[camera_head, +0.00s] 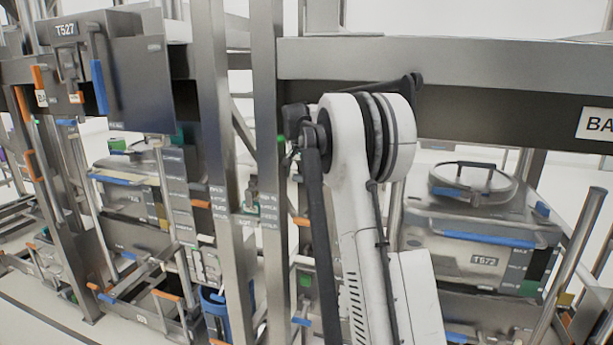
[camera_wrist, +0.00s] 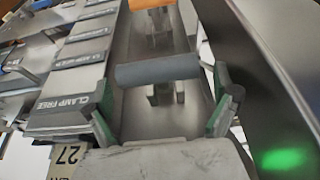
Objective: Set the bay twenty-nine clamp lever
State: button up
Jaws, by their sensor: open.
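In the wrist view my gripper (camera_wrist: 163,108) is open, with a green-padded finger at each side. A grey cylindrical lever handle (camera_wrist: 158,70) lies crosswise between and just beyond the fingers; I cannot tell whether they touch it. An orange handle (camera_wrist: 150,4) shows farther up the same channel. A grey plate marked CLAMP FREE (camera_wrist: 68,105) is left of the grey handle. A tag (camera_wrist: 65,160) at lower left reads 27, its other text partly cut. No label reading 29 is legible. In the head view my arm covers part of the rack, and the gripper is not clearly visible.
In the wrist view a metal post (camera_wrist: 275,70) with a green light stands close at right. Rack uprights (camera_head: 228,150) and a crossbeam (camera_head: 450,60) surround my arm.

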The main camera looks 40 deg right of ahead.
jog(key=shift+d+f, duration=0.15)
jog(key=shift+f, duration=0.3)
